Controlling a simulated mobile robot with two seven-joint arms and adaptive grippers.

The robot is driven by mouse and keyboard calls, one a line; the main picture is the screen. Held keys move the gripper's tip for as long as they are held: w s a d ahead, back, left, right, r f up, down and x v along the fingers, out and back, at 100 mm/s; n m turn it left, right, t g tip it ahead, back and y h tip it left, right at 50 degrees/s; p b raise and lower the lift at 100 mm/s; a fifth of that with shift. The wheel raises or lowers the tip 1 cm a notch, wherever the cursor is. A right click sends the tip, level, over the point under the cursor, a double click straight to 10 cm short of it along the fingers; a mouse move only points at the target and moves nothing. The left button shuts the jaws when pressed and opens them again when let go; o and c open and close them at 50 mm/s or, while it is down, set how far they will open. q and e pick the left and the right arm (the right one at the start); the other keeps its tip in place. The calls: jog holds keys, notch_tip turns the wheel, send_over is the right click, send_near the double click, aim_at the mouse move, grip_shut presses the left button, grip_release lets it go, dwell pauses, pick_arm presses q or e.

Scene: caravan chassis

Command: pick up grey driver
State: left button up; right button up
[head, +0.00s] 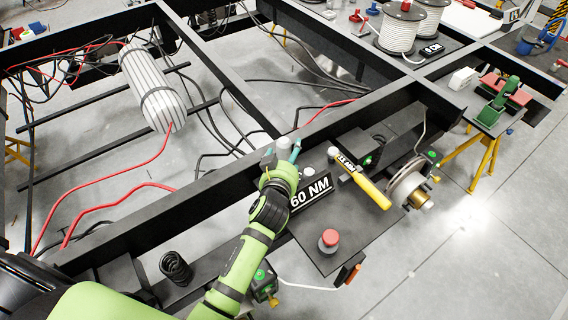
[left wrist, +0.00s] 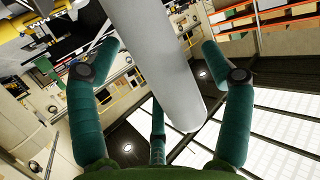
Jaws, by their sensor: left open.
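My left gripper (head: 288,153) is over the dark platform beside the chassis rail, partly hidden by its own wrist. In the left wrist view its teal fingers (left wrist: 160,85) are spread apart. A smooth, light grey cylinder, seemingly the grey driver (left wrist: 155,65), lies between the spread fingers with its rounded end toward the palm. I see no finger clearly closed on it. In the head view a small grey piece (head: 283,143) shows beside the teal fingertip; I cannot tell if it is the same thing. My right gripper is not in view.
A "60 NM" sign (head: 311,191) stands close to my left gripper. A yellow-handled tool (head: 372,190) and a red button (head: 330,238) are on the platform. Chassis rails (head: 215,205) run alongside. A striped tank (head: 152,88) and red cables lie left.

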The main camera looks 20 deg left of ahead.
pick_arm(q)
jog(key=shift+w, duration=0.1)
grip_shut()
jog(key=shift+r, duration=0.1)
